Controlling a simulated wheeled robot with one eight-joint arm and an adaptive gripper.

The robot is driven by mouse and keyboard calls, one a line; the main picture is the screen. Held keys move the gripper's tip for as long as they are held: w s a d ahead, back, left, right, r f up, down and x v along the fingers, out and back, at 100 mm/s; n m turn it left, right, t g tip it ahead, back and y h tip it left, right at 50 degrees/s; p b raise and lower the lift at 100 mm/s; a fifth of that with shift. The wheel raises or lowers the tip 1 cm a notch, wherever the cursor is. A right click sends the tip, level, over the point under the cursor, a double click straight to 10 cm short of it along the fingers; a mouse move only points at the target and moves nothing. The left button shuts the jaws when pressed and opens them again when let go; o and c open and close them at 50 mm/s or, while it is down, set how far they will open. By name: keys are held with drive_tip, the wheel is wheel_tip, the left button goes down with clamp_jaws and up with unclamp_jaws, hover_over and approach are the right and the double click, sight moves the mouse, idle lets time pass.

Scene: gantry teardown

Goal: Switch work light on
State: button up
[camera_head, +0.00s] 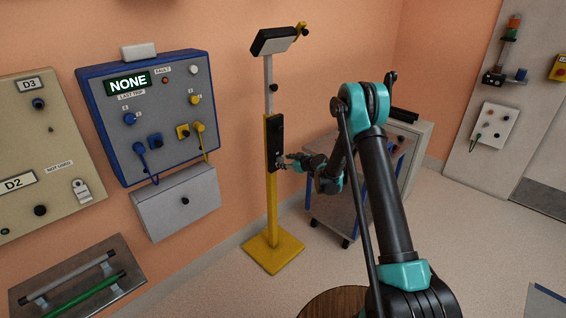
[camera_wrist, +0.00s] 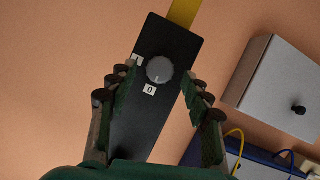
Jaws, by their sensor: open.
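The work light (camera_head: 273,41) is a flat lamp head on a pole with a yellow lower post and a square yellow base (camera_head: 273,253). A black switch box (camera_head: 274,136) is fixed to the post. In the wrist view the box (camera_wrist: 145,120) carries a grey round knob (camera_wrist: 159,69), with a small label reading 0 below it and another label, partly hidden, at its left. My gripper (camera_head: 284,163) is at the box in the head view. In the wrist view my open gripper (camera_wrist: 161,100) has its fingers either side of the box, with the knob between and slightly beyond the tips.
A blue-framed panel (camera_head: 180,95) with a NONE display and plugs hangs left of the light, above a grey box (camera_head: 178,202). A cart (camera_head: 336,207) and a cabinet (camera_head: 415,150) stand behind my arm. Open floor lies at the right.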

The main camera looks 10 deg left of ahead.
drive_tip(key=shift+x, duration=0.9)
clamp_jaws()
